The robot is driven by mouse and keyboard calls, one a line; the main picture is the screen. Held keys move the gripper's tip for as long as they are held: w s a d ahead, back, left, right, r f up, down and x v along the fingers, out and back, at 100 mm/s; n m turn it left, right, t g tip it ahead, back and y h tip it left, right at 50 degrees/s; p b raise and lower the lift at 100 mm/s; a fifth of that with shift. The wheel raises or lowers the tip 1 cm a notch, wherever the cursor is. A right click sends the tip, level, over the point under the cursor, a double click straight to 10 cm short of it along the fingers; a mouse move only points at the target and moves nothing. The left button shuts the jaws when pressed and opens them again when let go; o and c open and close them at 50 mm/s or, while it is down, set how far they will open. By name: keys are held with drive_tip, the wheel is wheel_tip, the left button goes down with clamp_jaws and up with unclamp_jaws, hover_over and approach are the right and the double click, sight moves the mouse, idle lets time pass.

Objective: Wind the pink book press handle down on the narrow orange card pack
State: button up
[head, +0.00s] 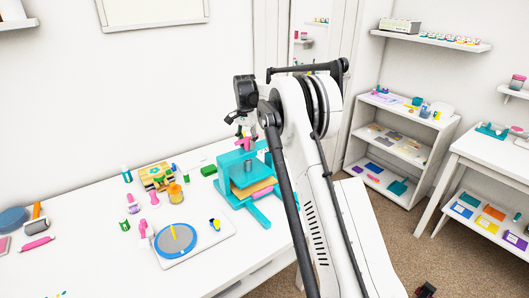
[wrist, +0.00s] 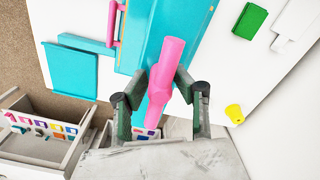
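The teal book press (head: 237,170) stands on the white table, with an orange card pack (head: 254,188) lying flat inside its frame. My gripper (head: 243,134) is above the press, small and partly unclear in the head view. In the wrist view the pink handle (wrist: 168,62) runs up between the two fingers of my gripper (wrist: 163,76). The press's teal top (wrist: 180,25) is below the handle. The card pack is hidden in the wrist view.
A white board with a blue disc (head: 175,240) lies left of the press. White shelves (head: 402,150) stand at the right. Some table in front is clear.

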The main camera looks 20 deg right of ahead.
drive_tip(key=shift+r, duration=0.1)
drive_tip(key=shift+r+p, duration=1.2)
drive_tip(key=shift+r, duration=1.75)
drive_tip(key=o, duration=0.3)
drive_tip(key=shift+o, duration=0.2)
drive_tip(key=shift+r+p, duration=1.3)
drive_tip(key=shift+r, duration=1.7)
